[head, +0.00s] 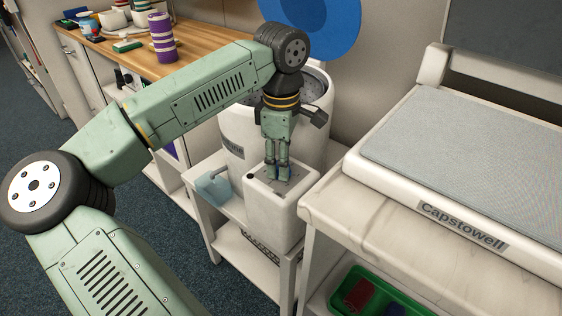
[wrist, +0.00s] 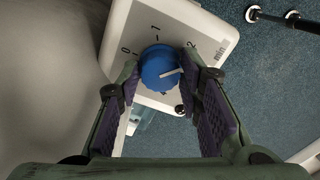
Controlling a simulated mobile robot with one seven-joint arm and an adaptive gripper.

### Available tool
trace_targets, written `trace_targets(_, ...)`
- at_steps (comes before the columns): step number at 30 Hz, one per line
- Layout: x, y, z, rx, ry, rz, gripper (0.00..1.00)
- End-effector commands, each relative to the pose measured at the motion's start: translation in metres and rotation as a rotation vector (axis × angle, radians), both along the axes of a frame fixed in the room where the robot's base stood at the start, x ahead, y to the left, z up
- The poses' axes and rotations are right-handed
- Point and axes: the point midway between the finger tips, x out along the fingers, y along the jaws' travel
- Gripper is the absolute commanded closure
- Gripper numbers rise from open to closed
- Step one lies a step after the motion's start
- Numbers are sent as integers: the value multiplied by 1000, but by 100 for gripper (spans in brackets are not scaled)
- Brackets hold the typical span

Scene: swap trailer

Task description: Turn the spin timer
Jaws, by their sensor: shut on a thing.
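The spin timer is a round blue knob (wrist: 160,68) with a pale pointer line, on top of a white box (wrist: 210,28) marked with numbers such as 0, 1 and 2. In the wrist view the pointer line points to the right, a little below the 2. My gripper (wrist: 166,78) is around the knob, with a finger pad on each side, shut on it. In the head view my gripper (head: 278,178) points straight down onto the top of the white box (head: 283,215); the knob is mostly hidden by the fingers there.
A white drum (head: 235,148) stands right behind the box. A blue-grey jug-like thing (head: 214,187) sits to its left on the white stand. A counter with a grey pad (head: 470,150) is close on the right, with a green crate (head: 345,285) below.

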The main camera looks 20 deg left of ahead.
Motion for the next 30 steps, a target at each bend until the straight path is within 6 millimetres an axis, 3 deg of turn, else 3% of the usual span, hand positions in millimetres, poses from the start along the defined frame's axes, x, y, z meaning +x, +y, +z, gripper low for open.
trace_targets(18, 0, -2, 0, -4, -3, -563, 95)
trace_targets(30, 0, -1, 0, -2, -2, -775, 95)
